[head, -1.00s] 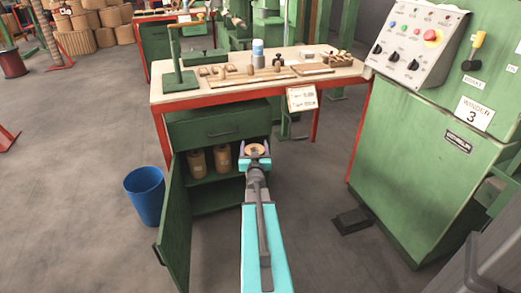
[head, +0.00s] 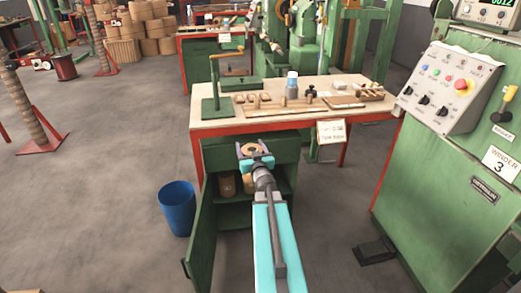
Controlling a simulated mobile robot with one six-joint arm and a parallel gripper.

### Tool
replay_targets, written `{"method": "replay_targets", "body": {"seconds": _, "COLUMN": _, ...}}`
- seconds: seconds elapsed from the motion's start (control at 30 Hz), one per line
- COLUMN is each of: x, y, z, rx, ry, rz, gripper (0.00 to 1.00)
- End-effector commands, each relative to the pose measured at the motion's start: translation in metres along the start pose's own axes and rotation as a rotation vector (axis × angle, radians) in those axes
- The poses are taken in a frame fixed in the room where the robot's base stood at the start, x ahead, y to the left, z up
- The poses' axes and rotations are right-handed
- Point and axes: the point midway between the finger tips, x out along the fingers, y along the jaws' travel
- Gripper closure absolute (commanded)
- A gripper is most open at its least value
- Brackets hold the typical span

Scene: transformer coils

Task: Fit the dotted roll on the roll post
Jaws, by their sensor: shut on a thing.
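My gripper (head: 256,163) is shut on a tan roll (head: 248,150), held in front of the cabinet's drawer, below the bench top. The roll's top face, with a hole in it, shows; dots on it are too small to make out. A green stand (head: 215,88) with an upright rod and a crank-like top arm stands at the left end of the bench; I cannot tell whether it is the roll post. Two more tan rolls (head: 227,184) stand on the cabinet shelf, partly hidden by my arm.
The bench (head: 290,122) holds a bottle (head: 292,88), wooden blocks and trays. The cabinet door (head: 203,243) hangs open towards me. A blue bin (head: 177,208) stands left of it. The winder console (head: 445,165) is at right, with a pedal (head: 375,252) on the floor.

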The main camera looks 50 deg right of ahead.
Motion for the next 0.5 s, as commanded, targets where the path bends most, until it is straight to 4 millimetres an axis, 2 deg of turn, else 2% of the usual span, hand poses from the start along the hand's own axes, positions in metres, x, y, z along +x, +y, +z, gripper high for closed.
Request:
{"method": "replay_targets", "body": {"seconds": 0.03, "x": -0.001, "y": -0.010, "z": -0.016, "rx": -0.002, "ry": 0.005, "rz": -0.023, "gripper": 0.95}}
{"method": "replay_targets", "body": {"seconds": 0.27, "x": -0.006, "y": -0.054, "z": -0.056, "rx": -0.001, "ry": 0.004, "rz": -0.132, "gripper": 0.95}}
{"method": "replay_targets", "body": {"seconds": 0.5, "x": -0.017, "y": -0.111, "z": -0.103, "rx": 0.000, "ry": 0.003, "rz": -0.282, "gripper": 0.95}}
